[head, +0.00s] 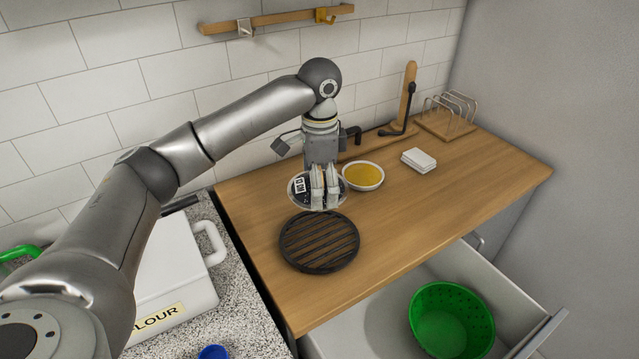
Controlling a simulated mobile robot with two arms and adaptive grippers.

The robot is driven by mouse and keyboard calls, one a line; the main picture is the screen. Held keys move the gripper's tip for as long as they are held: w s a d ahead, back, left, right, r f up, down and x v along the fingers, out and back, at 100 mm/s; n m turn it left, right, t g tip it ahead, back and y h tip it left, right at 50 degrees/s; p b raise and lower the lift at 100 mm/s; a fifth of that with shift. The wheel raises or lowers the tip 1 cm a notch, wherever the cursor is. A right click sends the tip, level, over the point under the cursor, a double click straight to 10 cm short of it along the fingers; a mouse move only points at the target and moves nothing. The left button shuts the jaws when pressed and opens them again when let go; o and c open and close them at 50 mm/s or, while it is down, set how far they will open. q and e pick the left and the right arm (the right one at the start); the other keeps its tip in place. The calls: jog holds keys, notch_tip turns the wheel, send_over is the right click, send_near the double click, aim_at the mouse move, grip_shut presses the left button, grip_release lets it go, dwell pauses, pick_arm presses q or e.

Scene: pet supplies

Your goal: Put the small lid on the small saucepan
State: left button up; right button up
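My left gripper (325,204) points down over the wooden counter, behind the black slatted trivet. Its two fingers are close together in front of a small round dark disc (299,199) with a pale rim and a black-and-white mark. The disc may be the small lid, but the fingers cover much of it. I cannot tell whether they grip it or whether it touches the counter. I cannot make out a small saucepan. My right gripper is out of view.
The trivet (319,242) lies in front. A white bowl of yellow contents (363,175) is close right of the gripper. A white stack (418,160) and toast rack (452,118) stand farther right. An open drawer (384,326) holds a green colander (452,318).

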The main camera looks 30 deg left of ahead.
pick_arm(q)
jog(key=shift+r, duration=0.1)
notch_tip(320, 180, up, 12)
jog(key=shift+f, duration=0.1)
dwell(0.6)
jog(key=shift+c, duration=0.4)
jog(key=c, duration=1.4)
jog(key=shift+o, duration=0.2)
jog(key=shift+s+d+f+n, duration=0.25)
jog(key=shift+f+n, duration=0.05)
jog(key=shift+f, duration=0.05)
jog(key=s+d+f+n, duration=0.3)
jog(key=s+f+n, duration=0.2)
jog(key=s, duration=0.1)
jog(key=s+d+f+n, duration=0.4)
jog(key=s+f+n, duration=0.1)
jog(key=s, duration=0.2)
jog(key=shift+s+d+f, duration=0.2)
jog(key=shift+d+f, duration=0.05)
jog(key=shift+f, duration=0.1)
